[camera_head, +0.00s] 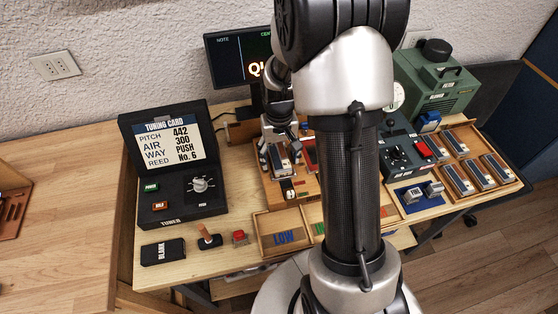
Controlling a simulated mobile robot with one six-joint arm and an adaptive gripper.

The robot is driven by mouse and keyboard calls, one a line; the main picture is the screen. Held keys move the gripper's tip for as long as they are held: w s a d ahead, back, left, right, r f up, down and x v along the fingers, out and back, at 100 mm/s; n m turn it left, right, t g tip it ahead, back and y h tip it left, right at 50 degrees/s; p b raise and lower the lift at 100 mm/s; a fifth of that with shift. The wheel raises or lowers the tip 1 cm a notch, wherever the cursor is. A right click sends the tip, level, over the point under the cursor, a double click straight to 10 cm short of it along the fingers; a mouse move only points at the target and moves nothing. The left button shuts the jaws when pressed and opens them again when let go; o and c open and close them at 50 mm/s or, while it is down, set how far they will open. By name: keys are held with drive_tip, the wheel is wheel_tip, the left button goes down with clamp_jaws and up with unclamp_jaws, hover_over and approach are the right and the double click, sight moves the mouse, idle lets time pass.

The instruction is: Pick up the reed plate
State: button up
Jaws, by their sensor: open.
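My gripper (280,150) is at the wooden stand in the middle of the bench, pointing down with its fingers apart. A small dark block with a pale metal top (282,162) shows between or just beyond the fingers. It looks like the blocks in the right tray and may be the reed plate. I cannot tell whether the fingers touch it. Several similar blocks with metal strips, such as one at the tray's front (457,181), lie in the wooden tray (520,184) at the right. My arm hides part of the bench middle.
The tuner (181,195) with its raised tuning card (166,141) stands at left. A black "BLANK" block (162,251), a stamp-like handle (208,238) and a red button (239,237) are in front. A divided "LOW" tray (284,237) and a green machine (437,82) flank my arm.

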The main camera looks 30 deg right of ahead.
drive_tip(key=shift+r, duration=0.1)
drive_tip(key=c, duration=1.2)
